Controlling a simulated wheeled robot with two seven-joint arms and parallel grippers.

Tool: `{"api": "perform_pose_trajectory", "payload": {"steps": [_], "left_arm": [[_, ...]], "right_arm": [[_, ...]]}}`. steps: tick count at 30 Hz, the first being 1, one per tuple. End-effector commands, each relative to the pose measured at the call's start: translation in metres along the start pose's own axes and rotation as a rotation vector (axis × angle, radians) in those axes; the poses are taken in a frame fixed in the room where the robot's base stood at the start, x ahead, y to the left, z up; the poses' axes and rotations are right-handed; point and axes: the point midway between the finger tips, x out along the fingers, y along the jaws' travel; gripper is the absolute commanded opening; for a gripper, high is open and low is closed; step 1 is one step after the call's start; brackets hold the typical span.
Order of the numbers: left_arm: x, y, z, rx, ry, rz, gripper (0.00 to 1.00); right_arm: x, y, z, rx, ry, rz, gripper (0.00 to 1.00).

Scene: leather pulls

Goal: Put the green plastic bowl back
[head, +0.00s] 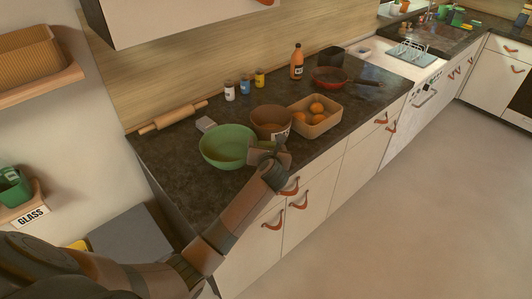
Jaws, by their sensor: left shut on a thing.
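The green plastic bowl (226,145) is upright at the front left of the dark counter, its inside open to view. My left gripper (256,149) is at the bowl's right rim and is shut on it. The gripper covers part of that rim and its fingertips are hard to make out. I cannot tell whether the bowl touches the counter. My right gripper is not in view.
A brown pot (268,118) stands close behind the gripper, beside a tan basket of oranges (327,122). The counter (172,161) is bare left of the bowl.

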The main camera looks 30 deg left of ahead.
Motion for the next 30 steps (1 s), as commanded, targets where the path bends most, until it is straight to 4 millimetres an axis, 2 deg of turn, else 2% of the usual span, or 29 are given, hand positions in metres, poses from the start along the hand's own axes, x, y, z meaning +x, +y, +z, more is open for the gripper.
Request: {"api": "perform_pose_trajectory", "payload": {"steps": [9, 18, 19, 21, 30], "left_arm": [[0.012, -0.007, -0.031, 0.001, 0.003, 0.000, 0.11], [0.014, -0.008, -0.036, 0.000, 0.001, -0.001, 0.11], [0.014, -0.009, -0.037, -0.001, 0.003, -0.001, 0.77], [0.014, -0.009, -0.037, -0.001, 0.003, -0.001, 0.91], [0.014, -0.008, -0.037, 0.000, 0.002, -0.001, 0.91]], "right_arm": [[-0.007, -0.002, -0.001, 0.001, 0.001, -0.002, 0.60], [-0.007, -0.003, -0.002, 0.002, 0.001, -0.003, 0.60], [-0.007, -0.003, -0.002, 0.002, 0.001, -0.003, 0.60], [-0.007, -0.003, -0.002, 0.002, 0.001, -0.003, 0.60], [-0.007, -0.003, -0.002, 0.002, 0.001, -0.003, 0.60]]}}
